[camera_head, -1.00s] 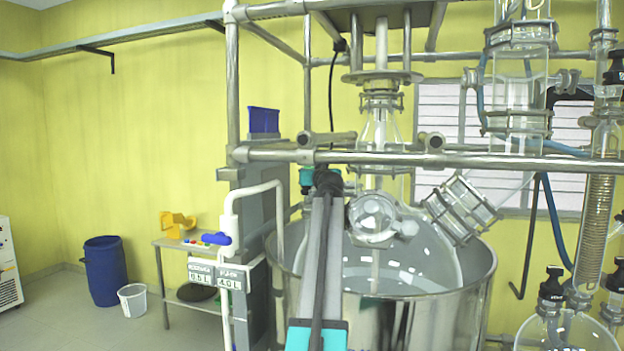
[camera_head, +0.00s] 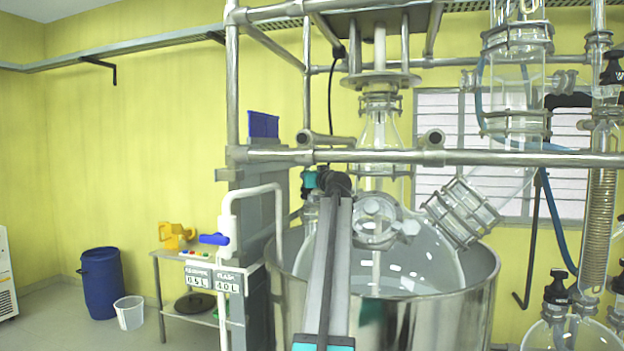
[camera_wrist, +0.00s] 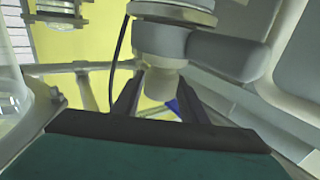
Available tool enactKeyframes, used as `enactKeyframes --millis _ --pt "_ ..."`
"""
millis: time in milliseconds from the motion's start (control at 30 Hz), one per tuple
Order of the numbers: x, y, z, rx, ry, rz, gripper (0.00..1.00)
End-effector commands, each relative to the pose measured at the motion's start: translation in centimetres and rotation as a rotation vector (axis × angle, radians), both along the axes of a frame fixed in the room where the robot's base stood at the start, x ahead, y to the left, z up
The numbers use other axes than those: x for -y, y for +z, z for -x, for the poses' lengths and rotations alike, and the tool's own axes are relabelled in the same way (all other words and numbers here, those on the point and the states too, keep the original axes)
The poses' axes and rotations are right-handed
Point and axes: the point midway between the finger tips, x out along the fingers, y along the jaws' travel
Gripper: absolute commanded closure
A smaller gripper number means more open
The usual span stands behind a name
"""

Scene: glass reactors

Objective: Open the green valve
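I cannot make out a green valve in either view. A small green patch (camera_head: 215,314) shows low behind the white pipe in the head view, too small to identify. My arm rises in front of the steel vessel (camera_head: 440,315) in the head view, and its end is hidden there. In the wrist view the two dark fingers of my gripper (camera_wrist: 155,88) stand apart, with nothing held between them. A pale cylindrical end (camera_wrist: 161,82) of a grey fitting (camera_wrist: 205,50) shows between and above the fingers; I cannot tell whether they touch it.
A white pipe (camera_head: 279,225) with a blue valve handle (camera_head: 214,239) stands left of the vessel. A steel rail (camera_head: 390,156) crosses above my arm. Glassware (camera_head: 378,222) stands close on the right. A blue drum (camera_head: 101,283) and white bucket (camera_head: 129,312) stand at left, with open floor around.

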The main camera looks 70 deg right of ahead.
Motion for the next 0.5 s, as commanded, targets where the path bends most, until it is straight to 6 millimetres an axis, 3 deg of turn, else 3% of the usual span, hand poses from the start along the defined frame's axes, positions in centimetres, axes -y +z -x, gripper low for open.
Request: enactKeyframes --millis 67,500 --pt "-0.04 0.01 -0.10 0.000 0.001 0.000 0.48" --pt "-0.13 0.10 -0.16 -0.002 -0.014 -0.004 0.48"
